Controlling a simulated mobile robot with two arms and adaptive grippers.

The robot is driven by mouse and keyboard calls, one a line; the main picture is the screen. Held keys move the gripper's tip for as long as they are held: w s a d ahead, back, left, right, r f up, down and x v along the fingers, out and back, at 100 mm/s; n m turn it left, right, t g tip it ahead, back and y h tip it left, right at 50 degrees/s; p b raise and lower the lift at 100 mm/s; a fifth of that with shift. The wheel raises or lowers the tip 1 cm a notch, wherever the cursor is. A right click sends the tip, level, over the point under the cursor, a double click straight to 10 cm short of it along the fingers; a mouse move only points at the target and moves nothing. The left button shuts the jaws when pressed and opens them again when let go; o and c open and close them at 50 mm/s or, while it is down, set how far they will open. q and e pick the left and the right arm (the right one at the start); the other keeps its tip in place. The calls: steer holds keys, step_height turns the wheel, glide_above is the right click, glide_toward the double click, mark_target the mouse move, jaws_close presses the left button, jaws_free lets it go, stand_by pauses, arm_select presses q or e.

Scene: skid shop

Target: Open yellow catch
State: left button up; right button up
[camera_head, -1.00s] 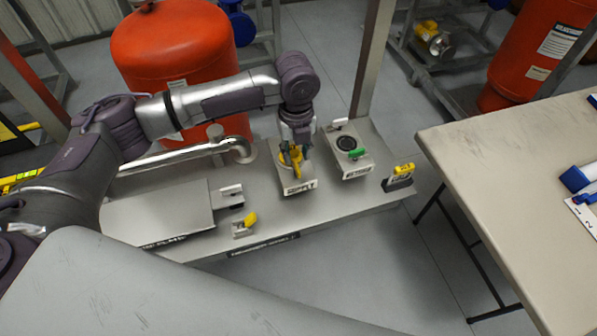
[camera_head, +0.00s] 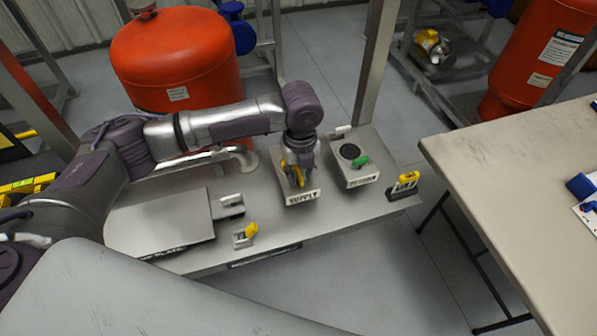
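A yellow catch (camera_head: 295,174) is on the box labelled SUPPLY (camera_head: 301,199), at the middle of the grey metal bench. My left gripper (camera_head: 299,176) points down over this box, with its fingers at the yellow catch and partly hiding it. I cannot tell whether the fingers are closed on it or only beside it. Another small yellow-handled latch (camera_head: 246,233) sits on the bench's front part, to the left. My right gripper is not in view.
A yellow-topped block (camera_head: 404,186) sits at the bench's right end. A red tank (camera_head: 172,60) stands behind. A table (camera_head: 500,170) is on the right.

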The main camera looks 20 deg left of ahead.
arm_select(q)
steer(key=shift+a, duration=0.1)
jaws_close()
steer(key=shift+r+m+p, duration=0.1)
steer(key=shift+m+p, duration=0.5)
steer(key=shift+m, duration=1.1)
steer(key=shift+m+p, duration=0.4)
steer(key=shift+m, duration=1.4)
